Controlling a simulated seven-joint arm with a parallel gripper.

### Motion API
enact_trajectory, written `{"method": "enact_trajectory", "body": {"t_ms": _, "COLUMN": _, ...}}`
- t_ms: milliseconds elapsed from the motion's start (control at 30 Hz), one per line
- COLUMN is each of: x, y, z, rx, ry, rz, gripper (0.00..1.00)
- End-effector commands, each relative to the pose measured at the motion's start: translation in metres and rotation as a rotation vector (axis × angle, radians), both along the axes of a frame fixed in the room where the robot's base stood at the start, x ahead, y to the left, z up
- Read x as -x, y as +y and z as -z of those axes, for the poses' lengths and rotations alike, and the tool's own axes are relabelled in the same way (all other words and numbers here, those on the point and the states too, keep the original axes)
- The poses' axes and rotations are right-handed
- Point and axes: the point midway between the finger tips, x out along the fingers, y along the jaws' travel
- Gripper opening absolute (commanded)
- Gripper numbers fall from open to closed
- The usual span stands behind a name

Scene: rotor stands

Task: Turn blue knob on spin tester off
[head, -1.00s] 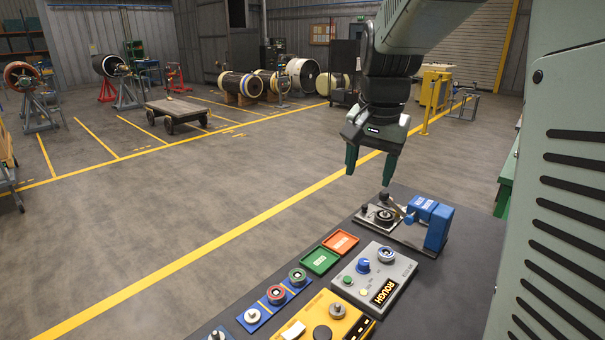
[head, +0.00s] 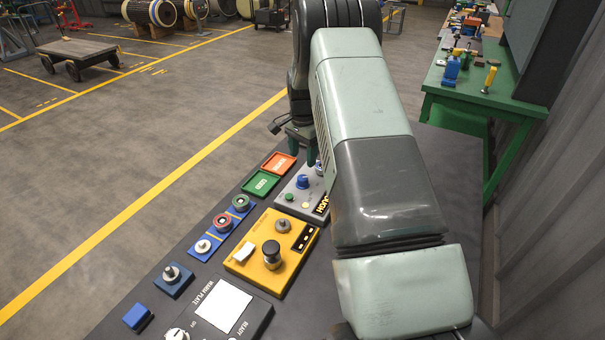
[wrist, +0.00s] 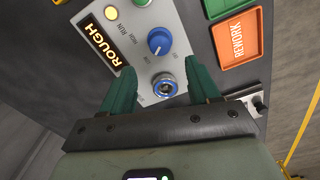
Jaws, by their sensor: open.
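The spin tester is a grey box (head: 291,207) on the dark bench, partly hidden by my arm in the head view. Its blue knob (head: 302,182) stands upright on the panel; it also shows in the wrist view (wrist: 159,41). A blue-ringed round fitting (wrist: 164,86) lies nearer my gripper. My gripper (wrist: 160,70) is open and empty above the box's end, its two green fingers straddling the ringed fitting in view. The knob appears just beyond the fingertips.
Orange (head: 279,162) and green (head: 261,184) trays lie beside the tester. A yellow box (head: 250,264) with a black knob and a warm plate unit (head: 210,330) stand nearer. Several small parts on blue bases line the bench's left edge. A green workbench (head: 470,100) stands right.

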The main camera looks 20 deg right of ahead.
Motion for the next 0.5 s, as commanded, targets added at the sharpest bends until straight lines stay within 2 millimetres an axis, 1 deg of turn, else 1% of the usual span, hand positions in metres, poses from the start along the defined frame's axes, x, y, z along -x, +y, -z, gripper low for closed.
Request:
{"method": "enact_trajectory", "body": {"t_ms": 33, "x": 0.001, "y": 0.000, "z": 0.012, "rx": -0.001, "ry": 0.004, "rz": 0.000, "gripper": 0.61}}
{"method": "enact_trajectory", "body": {"t_ms": 100, "x": 0.001, "y": 0.000, "z": 0.025, "rx": -0.002, "ry": 0.003, "rz": 0.000, "gripper": 0.61}}
{"method": "enact_trajectory", "body": {"t_ms": 300, "x": 0.001, "y": 0.000, "z": 0.059, "rx": -0.001, "ry": 0.003, "rz": -0.002, "gripper": 0.61}}
{"method": "enact_trajectory", "body": {"t_ms": 400, "x": 0.000, "y": 0.000, "z": 0.070, "rx": -0.001, "ry": 0.000, "rz": -0.002, "gripper": 0.61}}
{"method": "enact_trajectory", "body": {"t_ms": 500, "x": 0.000, "y": 0.000, "z": 0.077, "rx": -0.001, "ry": 0.000, "rz": -0.002, "gripper": 0.61}}
